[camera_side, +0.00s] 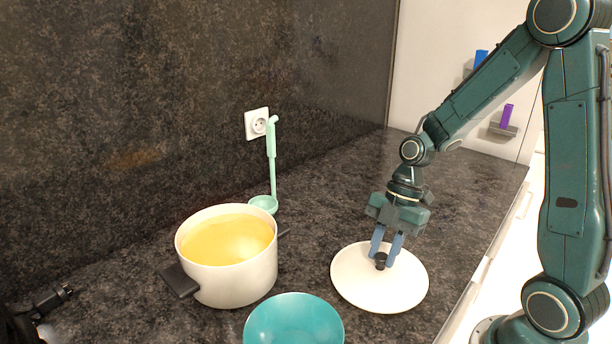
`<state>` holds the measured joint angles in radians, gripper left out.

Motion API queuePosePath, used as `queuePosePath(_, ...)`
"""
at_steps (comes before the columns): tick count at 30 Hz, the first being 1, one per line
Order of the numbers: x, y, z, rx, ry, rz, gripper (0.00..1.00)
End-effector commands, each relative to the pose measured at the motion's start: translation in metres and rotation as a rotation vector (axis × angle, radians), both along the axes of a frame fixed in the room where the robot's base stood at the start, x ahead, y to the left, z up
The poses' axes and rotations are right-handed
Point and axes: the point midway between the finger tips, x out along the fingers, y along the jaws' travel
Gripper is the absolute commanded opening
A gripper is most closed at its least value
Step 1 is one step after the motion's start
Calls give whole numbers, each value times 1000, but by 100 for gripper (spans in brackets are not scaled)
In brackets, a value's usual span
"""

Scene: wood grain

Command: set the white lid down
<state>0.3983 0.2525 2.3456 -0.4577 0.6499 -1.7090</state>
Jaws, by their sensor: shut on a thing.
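The white lid (362,284) is a round, shallow disc with a small dark knob at its middle. It is at or very near the dark countertop, to the right of the pot; I cannot tell whether its rim touches the surface. My gripper (386,258) points down above the lid, with its blue fingers shut on the dark knob. The white pot (232,284) stands uncovered and holds yellow soup (228,240).
A teal bowl (294,325) stands in front, between pot and lid. A mint-green ladle (271,165) stands behind the pot near the wall socket (257,123). Dark countertop (335,190) is clear behind the lid. The counter's edge (476,275) runs along the right.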

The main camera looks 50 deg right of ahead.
Motion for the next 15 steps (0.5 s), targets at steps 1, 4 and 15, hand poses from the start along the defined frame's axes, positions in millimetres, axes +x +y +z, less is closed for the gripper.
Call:
queuePosePath(1, 0, 0, 0, 0, -1, 1, 0)
queuePosePath(4, 0, 0, 0, 0, -1, 0, 0)
queuePosePath(15, 0, 0, -3, 0, 0, 0, 47)
